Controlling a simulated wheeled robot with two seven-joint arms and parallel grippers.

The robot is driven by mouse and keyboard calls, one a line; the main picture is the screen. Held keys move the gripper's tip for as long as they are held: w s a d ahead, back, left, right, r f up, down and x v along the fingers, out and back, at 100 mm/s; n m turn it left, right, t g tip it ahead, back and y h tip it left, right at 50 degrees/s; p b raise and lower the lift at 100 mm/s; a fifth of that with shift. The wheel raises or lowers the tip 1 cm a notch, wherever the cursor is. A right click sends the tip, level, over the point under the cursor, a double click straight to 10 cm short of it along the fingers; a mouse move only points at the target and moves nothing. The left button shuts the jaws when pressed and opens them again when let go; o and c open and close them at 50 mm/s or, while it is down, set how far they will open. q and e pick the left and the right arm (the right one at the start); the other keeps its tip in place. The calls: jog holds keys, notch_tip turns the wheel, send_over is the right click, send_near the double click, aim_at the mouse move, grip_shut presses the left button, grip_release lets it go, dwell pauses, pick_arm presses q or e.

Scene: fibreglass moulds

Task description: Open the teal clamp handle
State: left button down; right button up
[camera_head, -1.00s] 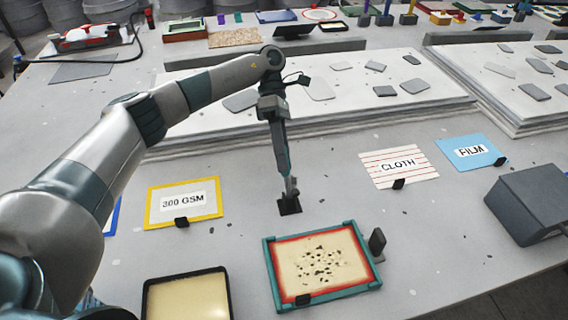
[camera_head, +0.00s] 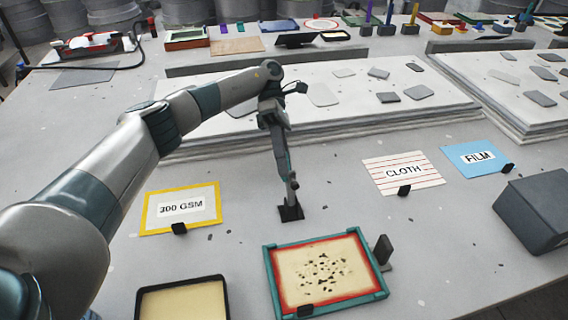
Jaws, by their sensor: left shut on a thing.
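My left gripper (camera_head: 291,192) points down at a small black clamp base (camera_head: 291,213) on the grey table, in the middle of the head view. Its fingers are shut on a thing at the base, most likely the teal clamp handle. The handle is hidden or too small to tell from the grey and teal gripper, so its angle cannot be told. My right gripper is not in view.
In front is a teal-framed mould (camera_head: 378,292) with a black block (camera_head: 383,249) at its right. A yellow "300 GSM" card (camera_head: 153,212) is left; "CLOTH" (camera_head: 425,180) and "FILM" (camera_head: 455,152) cards and a dark grey box (camera_head: 540,210) are right. White stacked sheets (camera_head: 345,118) lie behind.

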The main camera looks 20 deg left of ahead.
pick_arm(q)
jog(key=c, duration=1.7)
grip_release()
jog(key=shift+o, duration=0.7)
jog(key=shift+w+a, duration=0.1)
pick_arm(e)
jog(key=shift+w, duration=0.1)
